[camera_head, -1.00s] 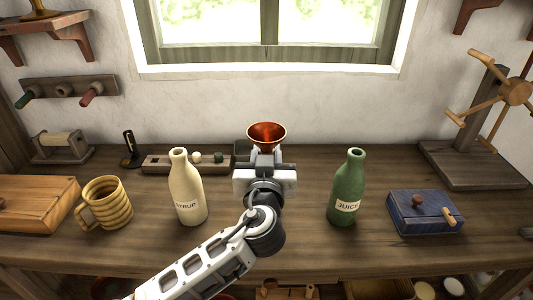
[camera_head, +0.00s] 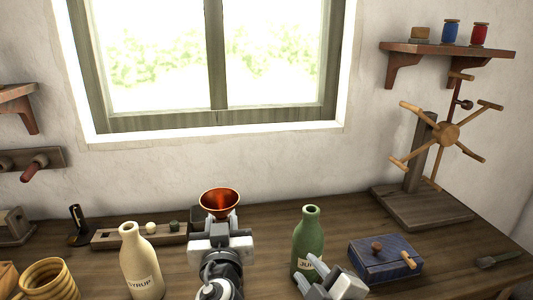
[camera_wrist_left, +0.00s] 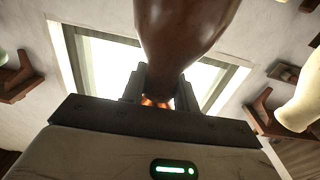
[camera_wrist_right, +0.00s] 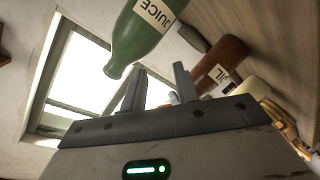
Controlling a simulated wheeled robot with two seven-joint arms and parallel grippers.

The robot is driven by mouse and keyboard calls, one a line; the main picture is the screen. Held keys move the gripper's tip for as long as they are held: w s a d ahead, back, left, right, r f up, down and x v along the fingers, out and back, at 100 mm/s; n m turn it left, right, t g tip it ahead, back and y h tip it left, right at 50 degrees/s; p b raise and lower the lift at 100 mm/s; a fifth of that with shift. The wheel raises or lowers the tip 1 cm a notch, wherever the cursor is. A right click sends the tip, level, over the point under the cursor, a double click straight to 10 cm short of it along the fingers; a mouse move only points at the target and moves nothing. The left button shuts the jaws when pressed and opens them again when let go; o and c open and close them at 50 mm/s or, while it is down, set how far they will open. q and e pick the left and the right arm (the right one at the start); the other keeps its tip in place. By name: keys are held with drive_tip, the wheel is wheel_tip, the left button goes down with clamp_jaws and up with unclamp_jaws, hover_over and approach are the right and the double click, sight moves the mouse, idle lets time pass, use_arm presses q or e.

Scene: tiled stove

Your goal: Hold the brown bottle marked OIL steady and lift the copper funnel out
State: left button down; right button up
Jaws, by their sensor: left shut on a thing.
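The copper funnel (camera_head: 220,201) shows in the head view, its bowl rising above my left gripper (camera_head: 220,222). In that view the gripper hides the brown bottle. The left wrist view shows the brown bottle (camera_wrist_left: 182,30) neck-down in the picture, its neck between the fingers of my left gripper (camera_wrist_left: 160,92), which is shut on it. A copper glint of the funnel (camera_wrist_left: 157,102) shows past the neck. My right gripper (camera_wrist_right: 160,88) is open and empty. The right wrist view shows the brown bottle (camera_wrist_right: 228,52) with part of its OIL label, beyond the fingers.
A green JUICE bottle (camera_head: 308,235) stands close behind my right gripper in the head view. A cream SYRUP bottle (camera_head: 138,262) stands left of my left gripper. A blue box (camera_head: 386,258) and a wooden spoked stand (camera_head: 446,134) are at right.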

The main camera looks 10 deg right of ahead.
drive_tip(key=w+a+r+m+g+y, duration=0.1)
drive_tip(key=w+a+r+m+g, duration=0.25)
drive_tip(key=w, duration=0.55)
drive_tip(key=m+g+y, duration=0.3)
drive_tip(key=m+g, duration=0.8)
approach(237, 198)
drive_tip(key=x, duration=1)
drive_tip(key=shift+a+f, duration=0.15)
drive_tip(key=shift+f, duration=0.1)
drive_tip(key=shift+c, duration=0.3)
clamp_jaws()
